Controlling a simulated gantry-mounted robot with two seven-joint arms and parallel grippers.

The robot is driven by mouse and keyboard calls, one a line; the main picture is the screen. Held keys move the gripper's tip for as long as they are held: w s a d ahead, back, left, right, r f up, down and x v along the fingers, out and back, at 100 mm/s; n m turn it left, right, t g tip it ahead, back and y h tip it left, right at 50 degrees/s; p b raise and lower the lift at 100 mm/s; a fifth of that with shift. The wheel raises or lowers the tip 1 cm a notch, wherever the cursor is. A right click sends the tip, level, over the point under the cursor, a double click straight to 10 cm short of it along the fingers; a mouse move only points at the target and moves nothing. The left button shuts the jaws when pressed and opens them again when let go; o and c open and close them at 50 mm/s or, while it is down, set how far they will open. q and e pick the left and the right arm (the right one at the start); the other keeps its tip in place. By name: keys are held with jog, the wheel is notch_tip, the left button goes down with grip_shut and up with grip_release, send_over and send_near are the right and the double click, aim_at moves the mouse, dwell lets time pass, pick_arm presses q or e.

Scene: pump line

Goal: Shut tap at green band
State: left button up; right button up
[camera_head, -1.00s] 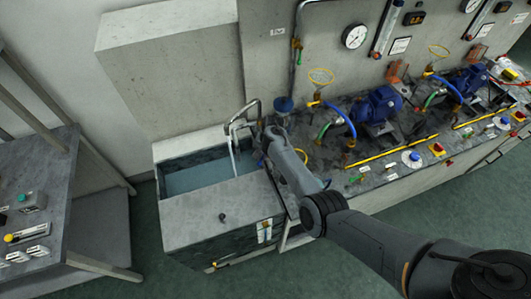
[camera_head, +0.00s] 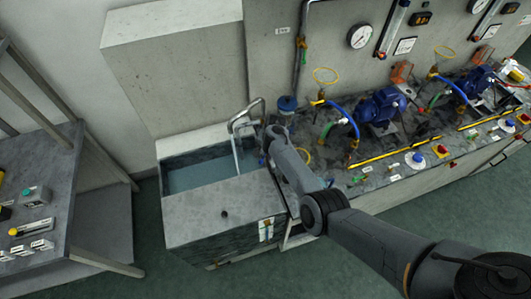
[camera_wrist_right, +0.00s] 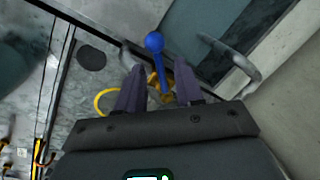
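In the right wrist view a tap with a blue ball-ended lever (camera_wrist_right: 155,44) and a brass body (camera_wrist_right: 168,86) is ahead of my right gripper (camera_wrist_right: 158,76). The fingers are apart, one on each side of the lever's lower part. I cannot tell whether either finger touches it. In the head view my right gripper (camera_head: 275,132) is at the right end of the sink, beside the bent metal spout (camera_head: 247,114); its own wrist hides the tap and fingertips. No green band shows clearly on this tap. My left gripper is out of view.
The sink (camera_head: 190,152) holds water. A vertical pipe (camera_head: 301,75) runs up the wall behind. A side table (camera_head: 48,180) is at left.

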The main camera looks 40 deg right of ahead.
notch_tip(320, 180, up, 11)
jog(key=s+p, duration=0.1)
jog(key=p, duration=0.1)
jog(key=shift+s+d+f, duration=0.2)
jog(key=shift+s+d, duration=0.2)
jog(key=shift+d, duration=0.05)
dwell(0.4)
